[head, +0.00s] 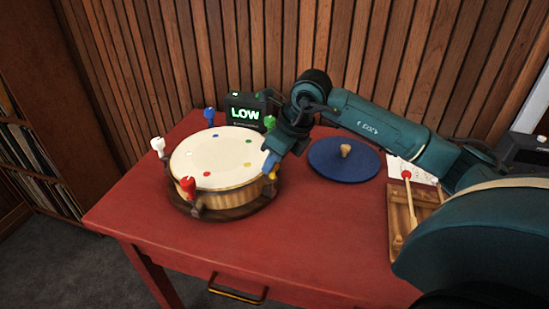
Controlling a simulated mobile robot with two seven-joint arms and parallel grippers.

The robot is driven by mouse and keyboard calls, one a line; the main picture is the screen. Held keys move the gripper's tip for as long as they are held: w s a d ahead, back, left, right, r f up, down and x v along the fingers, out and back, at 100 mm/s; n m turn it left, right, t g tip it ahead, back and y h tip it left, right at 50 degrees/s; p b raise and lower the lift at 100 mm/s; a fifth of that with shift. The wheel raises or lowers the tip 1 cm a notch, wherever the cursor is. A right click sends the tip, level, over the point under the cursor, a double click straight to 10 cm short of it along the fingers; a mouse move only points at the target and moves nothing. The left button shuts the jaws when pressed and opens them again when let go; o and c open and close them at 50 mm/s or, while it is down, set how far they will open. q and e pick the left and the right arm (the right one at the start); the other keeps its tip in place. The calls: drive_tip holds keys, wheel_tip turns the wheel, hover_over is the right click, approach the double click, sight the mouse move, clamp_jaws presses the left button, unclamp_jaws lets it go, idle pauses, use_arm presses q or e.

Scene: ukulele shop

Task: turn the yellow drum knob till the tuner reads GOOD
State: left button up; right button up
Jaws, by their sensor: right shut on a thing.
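The drum (218,163) has a pale round skin with coloured dots and sits on a dark round base on the red table. Knobs stand around its rim: white (158,147), blue (209,116), green (269,122) and red (187,187). The yellow knob (273,175) is at the drum's right edge, mostly hidden by my right gripper (271,162), which is shut on it. The black tuner (246,110) behind the drum reads LOW in green. My left gripper is out of view.
A blue disc (325,169) with a wooden peg (346,151) lies right of the drum. Further right are a wooden tray (402,226) with a red-tipped mallet (407,190) and a white sheet (399,168). The red table (300,240) is clear in front. A slatted wall stands behind.

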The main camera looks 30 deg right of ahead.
drive_tip(key=o, duration=1)
drive_tip(key=shift+c, duration=0.2)
drive_tip(key=v, duration=1.3)
drive_tip(key=shift+d, duration=0.1)
